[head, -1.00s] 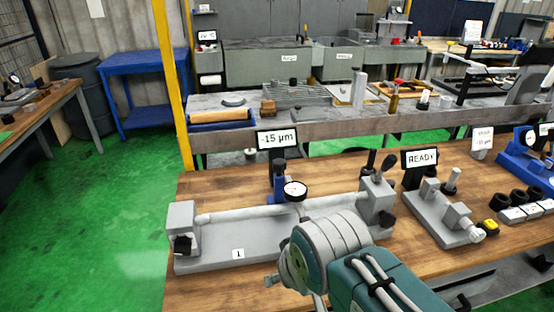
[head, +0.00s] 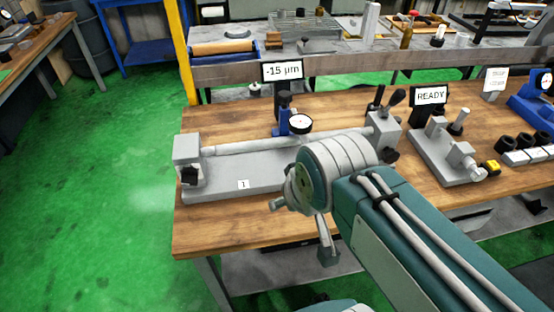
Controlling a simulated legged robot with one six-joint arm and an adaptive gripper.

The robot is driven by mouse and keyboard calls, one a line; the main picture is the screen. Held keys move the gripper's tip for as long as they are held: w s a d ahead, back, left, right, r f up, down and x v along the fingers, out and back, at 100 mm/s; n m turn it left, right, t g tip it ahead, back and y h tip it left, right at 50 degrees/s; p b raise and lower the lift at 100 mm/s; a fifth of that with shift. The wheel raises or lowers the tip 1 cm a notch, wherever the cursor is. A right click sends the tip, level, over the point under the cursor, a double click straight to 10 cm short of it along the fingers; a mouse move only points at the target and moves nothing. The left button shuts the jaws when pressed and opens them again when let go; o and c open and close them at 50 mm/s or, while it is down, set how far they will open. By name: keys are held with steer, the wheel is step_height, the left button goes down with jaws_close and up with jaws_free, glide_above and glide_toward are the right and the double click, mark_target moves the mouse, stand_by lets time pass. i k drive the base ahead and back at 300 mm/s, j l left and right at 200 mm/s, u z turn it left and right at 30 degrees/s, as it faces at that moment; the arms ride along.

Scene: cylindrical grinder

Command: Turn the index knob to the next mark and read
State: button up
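A grey bench fixture (head: 255,178) labelled "1" holds a long pale cylindrical bar (head: 250,144) between two end blocks. A black knob (head: 189,176) sits on the left block's front, and another dark knob (head: 391,156) is on the right block. I cannot tell which is the index knob, and no marks are readable. A dial gauge (head: 300,123) on a blue stand is at the bar. The display (head: 282,71) behind reads "-15 µm". My gripper (head: 328,245) is only partly seen below my wrist, in front of the fixture, apart from both knobs. Its fingers' opening is unclear.
A "READY" display (head: 430,96) stands behind a second grey fixture (head: 446,150) on the right. Green floor lies open at left.

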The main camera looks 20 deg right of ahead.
mark_target(189, 175)
steer(key=k+j+z, duration=0.1)
steer(key=j, duration=0.25)
steer(key=k+j+z, duration=0.1)
steer(key=j, duration=0.25)
steer(key=k+j+z, duration=0.1)
steer(key=j, duration=0.25)
steer(key=k+j+z, duration=0.1)
steer(key=j, duration=0.2)
